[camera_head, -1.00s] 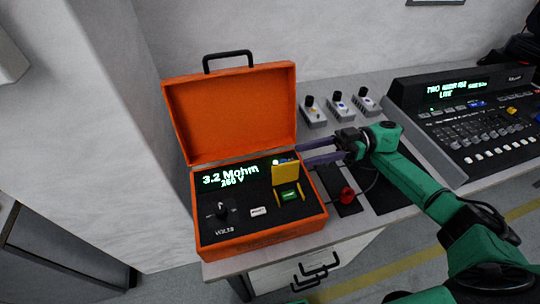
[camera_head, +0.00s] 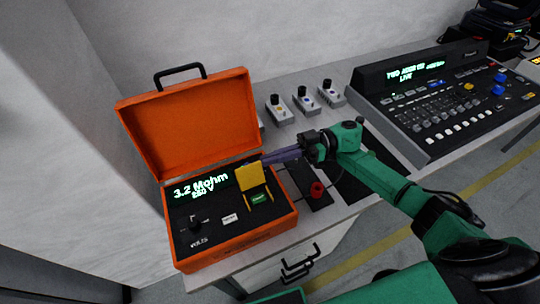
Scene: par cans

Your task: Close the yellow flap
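The yellow flap (camera_head: 250,177) stands raised on the panel of the open orange case (camera_head: 238,243). Below it, the green switch (camera_head: 258,198) is uncovered between yellow side pieces. My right gripper (camera_head: 266,159) comes in from the right, its purple fingers close together, with no gap visible between them. The fingertips are at the flap's upper right, behind its top edge; I cannot tell whether they touch it. My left gripper is not in view.
The raised orange lid (camera_head: 190,122) stands behind the panel, left of my fingers. A red knob (camera_head: 317,189) is right of the case. Several small switch boxes (camera_head: 305,103) stand at the back, and a mixing console (camera_head: 440,105) at the right.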

